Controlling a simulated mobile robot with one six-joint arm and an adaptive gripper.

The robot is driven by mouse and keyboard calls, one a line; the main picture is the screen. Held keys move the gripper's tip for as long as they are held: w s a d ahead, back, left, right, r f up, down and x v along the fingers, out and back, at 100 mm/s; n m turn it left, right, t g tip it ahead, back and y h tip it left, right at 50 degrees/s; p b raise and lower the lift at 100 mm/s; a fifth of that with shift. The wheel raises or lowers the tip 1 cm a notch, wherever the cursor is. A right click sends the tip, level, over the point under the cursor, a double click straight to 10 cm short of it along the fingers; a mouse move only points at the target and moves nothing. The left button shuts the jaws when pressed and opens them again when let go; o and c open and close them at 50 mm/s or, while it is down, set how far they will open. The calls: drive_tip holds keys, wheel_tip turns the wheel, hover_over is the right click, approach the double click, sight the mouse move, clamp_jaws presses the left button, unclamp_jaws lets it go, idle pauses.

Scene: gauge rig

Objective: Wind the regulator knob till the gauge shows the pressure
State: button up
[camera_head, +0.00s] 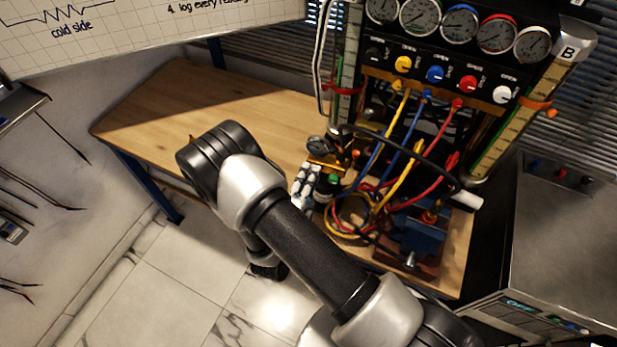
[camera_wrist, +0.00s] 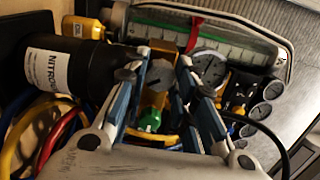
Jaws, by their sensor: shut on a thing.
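The regulator has a brass-yellow body (camera_head: 325,163) on the bench, partly hidden by my gripper (camera_head: 310,176). In the wrist view my gripper (camera_wrist: 161,74) has its two blue-and-grey fingers on either side of the round grey regulator knob (camera_wrist: 158,74), shut on it. A green knob or cap (camera_wrist: 150,121) shows just below, nearer my palm. The small gauge (camera_wrist: 210,68) sits right of the fingers, its white dial facing up; it also shows in the head view (camera_head: 318,146). Its needle reading is too small to tell.
A black nitrogen bottle (camera_wrist: 75,75) lies close left of my fingers in the wrist view. Yellow, blue and red hoses (camera_head: 385,180) crowd beside my gripper, near a blue vise (camera_head: 415,230). A manifold panel with several gauges (camera_head: 420,16) stands behind. The bench's left part (camera_head: 170,110) is clear.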

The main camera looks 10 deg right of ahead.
drive_tip(key=m+b, duration=0.6)
drive_tip(key=m, duration=1.5)
drive_tip(key=shift+b, duration=0.4)
drive_tip(key=shift+m, duration=0.3)
drive_tip(key=o, duration=1.1)
drive_tip(key=shift+s, duration=0.1)
